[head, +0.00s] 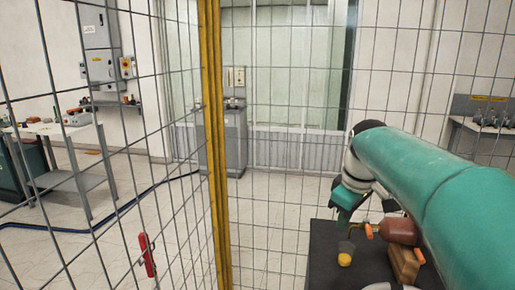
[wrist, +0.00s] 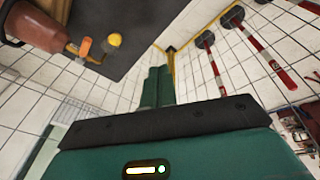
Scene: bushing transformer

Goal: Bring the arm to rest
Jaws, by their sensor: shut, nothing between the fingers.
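My teal arm reaches in from the right edge of the head view and bends down at a black and white wrist joint. My gripper (head: 343,212) hangs below that joint, pointing down, above or beside the far left part of a dark table. In the wrist view my gripper's two green fingers (wrist: 157,86) lie side by side, shut, with nothing between them. The dark tabletop (head: 325,238) shows beyond the fingers at upper left in the wrist view.
On the table are a brown bushing-like part (head: 400,230), a brown block (head: 404,265) and a yellow ball (head: 344,259). A wire mesh fence with a yellow post (head: 212,130) crosses the view. Red and white posts (wrist: 249,47) stand at upper right in the wrist view.

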